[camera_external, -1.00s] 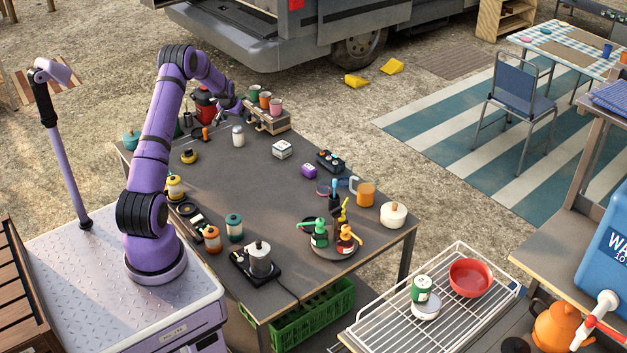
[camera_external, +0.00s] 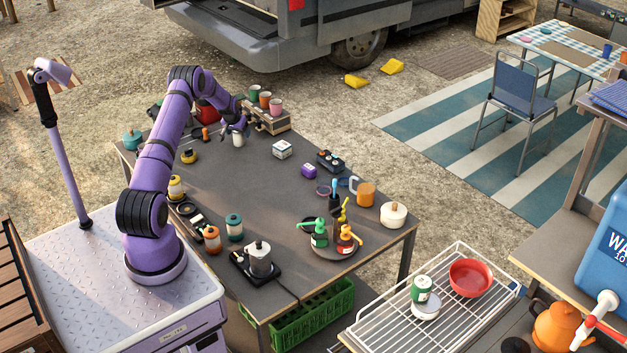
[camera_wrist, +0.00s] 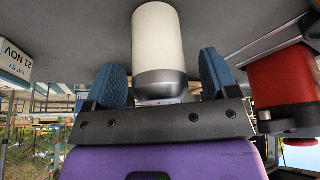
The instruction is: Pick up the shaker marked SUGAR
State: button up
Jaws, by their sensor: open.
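A white shaker with a grey metal top (camera_external: 239,137) stands on the far part of the grey table, just below my gripper in the outside view. In the wrist view the shaker (camera_wrist: 158,45) lies between the two blue fingers of my gripper (camera_wrist: 160,80), with gaps on both sides. My gripper (camera_external: 238,122) is open around the shaker's upper part. No label shows on the side in view, so I cannot read whether it says SUGAR.
A wooden rack with coloured cups (camera_external: 264,112) stands right behind the shaker. A red container (camera_external: 207,112) is to its left, and a white date block (camera_external: 282,150) to its right. The middle of the grey table (camera_external: 245,185) is clear.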

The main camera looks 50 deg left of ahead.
jog(key=shift+w+a+f, duration=0.15)
jog(key=shift+w+f, duration=0.1)
jog(key=shift+f, duration=0.25)
jog(key=c, duration=1)
